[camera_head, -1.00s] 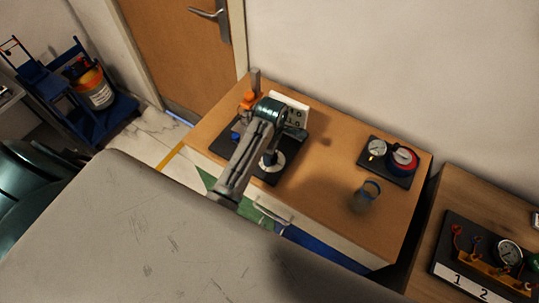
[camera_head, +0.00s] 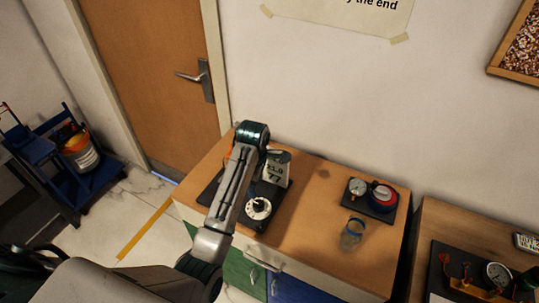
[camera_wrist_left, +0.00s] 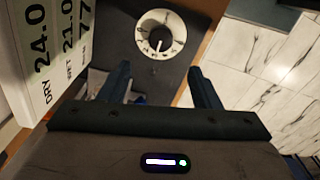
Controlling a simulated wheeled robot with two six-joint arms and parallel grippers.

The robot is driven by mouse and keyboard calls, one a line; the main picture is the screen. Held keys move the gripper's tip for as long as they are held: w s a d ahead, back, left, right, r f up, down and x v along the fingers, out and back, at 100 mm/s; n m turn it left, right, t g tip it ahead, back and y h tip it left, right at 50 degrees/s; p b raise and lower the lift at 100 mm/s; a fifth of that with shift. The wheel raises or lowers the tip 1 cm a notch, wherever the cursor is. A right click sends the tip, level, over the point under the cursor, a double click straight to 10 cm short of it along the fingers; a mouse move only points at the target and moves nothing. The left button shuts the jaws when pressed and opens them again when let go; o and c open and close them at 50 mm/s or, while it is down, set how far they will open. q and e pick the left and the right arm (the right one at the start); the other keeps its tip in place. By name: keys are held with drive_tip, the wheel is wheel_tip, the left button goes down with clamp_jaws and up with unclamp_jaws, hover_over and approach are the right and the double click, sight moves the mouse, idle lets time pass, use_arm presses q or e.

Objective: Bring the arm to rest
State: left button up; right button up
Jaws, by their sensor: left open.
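My left arm (camera_head: 232,190) reaches up from the bottom of the head view over the wooden cabinet, with its bend (camera_head: 252,133) above the dark gauge board. My left gripper (camera_wrist_left: 159,80) is open in the left wrist view, with nothing between its fingers. Beyond the fingertips lies the dark board with a round white dial (camera_wrist_left: 161,34), which also shows in the head view (camera_head: 258,208). The arm partly hides the board. My right gripper is not in view.
A gauge block (camera_head: 370,196) and a glass (camera_head: 352,235) stand on the cabinet's right side. A second table (camera_head: 450,225) at right carries a gauge rig. A door (camera_head: 150,70) and a blue cart (camera_head: 65,160) are at left. Floor is clear before the door.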

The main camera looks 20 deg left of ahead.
use_arm(q)
drive_tip(key=shift+s, duration=0.1)
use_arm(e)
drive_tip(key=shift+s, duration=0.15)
